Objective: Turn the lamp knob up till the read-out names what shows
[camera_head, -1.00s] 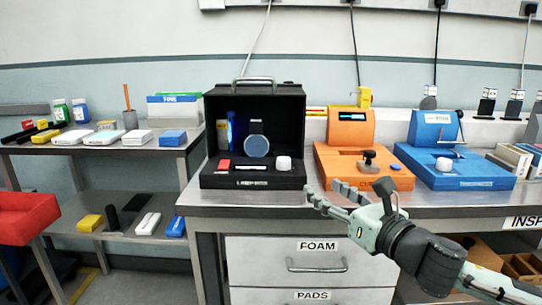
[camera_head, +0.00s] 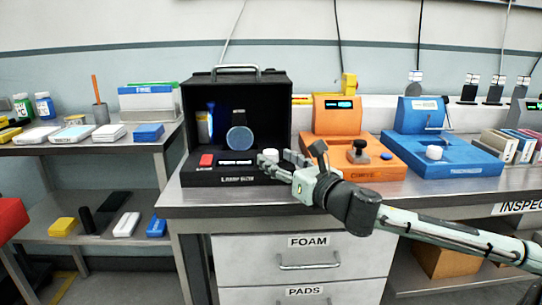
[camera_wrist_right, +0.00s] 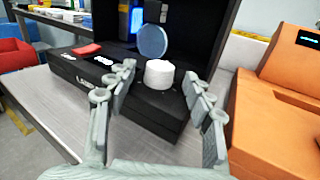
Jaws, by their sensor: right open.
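The black lamp box (camera_head: 196,180) stands open on the bench, with a white knob (camera_wrist_right: 159,74) on the right of its front panel. A lit read-out (camera_head: 236,162) sits left of the knob, its text too small to read, beside a red switch (camera_head: 206,160). Inside the box are a round bluish disc (camera_head: 240,139) and a blue glowing piece (camera_head: 211,122). My right gripper (camera_head: 275,159) is at the front right of the box and hides most of the knob in the head view. In the right wrist view its open fingers (camera_wrist_right: 158,85) point at the knob, one each side, apart from it.
An orange unit (camera_head: 325,152) stands just right of the box, close to my right gripper. A blue unit (camera_head: 470,158) is farther right. A side table (camera_head: 100,146) with several small items stands left. The bench front (camera_head: 230,199) is bare.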

